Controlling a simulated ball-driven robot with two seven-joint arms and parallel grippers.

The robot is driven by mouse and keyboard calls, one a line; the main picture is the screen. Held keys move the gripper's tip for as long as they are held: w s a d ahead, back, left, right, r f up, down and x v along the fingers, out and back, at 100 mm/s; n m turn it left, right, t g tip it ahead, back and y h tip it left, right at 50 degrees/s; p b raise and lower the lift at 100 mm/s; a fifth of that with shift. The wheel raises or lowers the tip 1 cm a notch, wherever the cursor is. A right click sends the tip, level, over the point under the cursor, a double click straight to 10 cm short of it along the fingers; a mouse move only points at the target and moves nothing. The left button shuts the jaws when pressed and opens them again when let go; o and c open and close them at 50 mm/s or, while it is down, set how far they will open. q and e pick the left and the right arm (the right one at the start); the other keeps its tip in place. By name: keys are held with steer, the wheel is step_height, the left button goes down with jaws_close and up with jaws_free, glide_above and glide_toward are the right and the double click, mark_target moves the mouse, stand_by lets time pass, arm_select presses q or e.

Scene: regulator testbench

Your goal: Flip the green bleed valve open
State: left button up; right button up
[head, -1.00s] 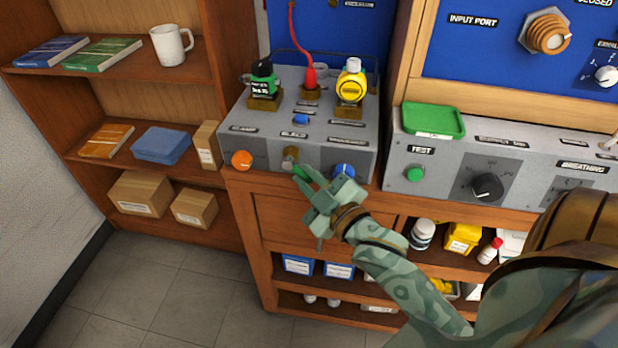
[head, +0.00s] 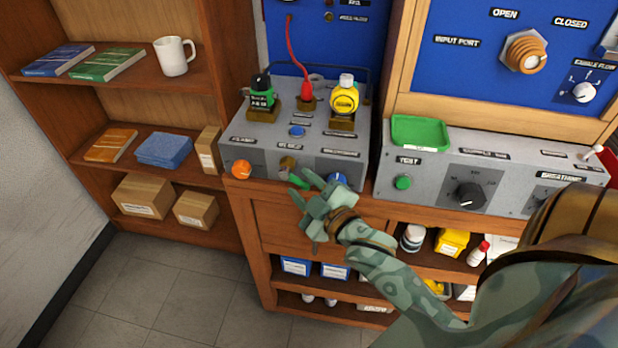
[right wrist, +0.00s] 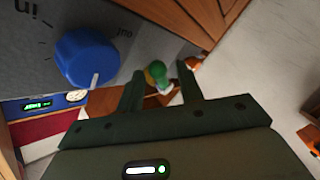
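The green bleed valve lever (head: 299,181) is on the front of the grey regulator box (head: 262,133), below a brass fitting (head: 287,164) under the BLEED label. My right gripper (head: 305,188) is at the lever, its fingers pointing at the box front. In the right wrist view the fingers are apart, and the green lever (right wrist: 158,73) shows between and just beyond the fingertips. I cannot tell whether a finger touches it. The fingers partly hide the lever in the head view. My left gripper is not in view.
An orange knob (head: 241,169) is left of the valve. A blue knob (head: 337,180) is close on its right, beside my gripper; it also shows large in the right wrist view (right wrist: 87,58). Bottles and a red hose (head: 296,62) are on top of the box.

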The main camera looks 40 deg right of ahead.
steer(key=shift+s, duration=0.15)
steer(key=s+a+r+p, duration=0.1)
steer(key=s+p, duration=0.1)
steer(key=s, duration=1.4)
steer(key=shift+p, duration=0.35)
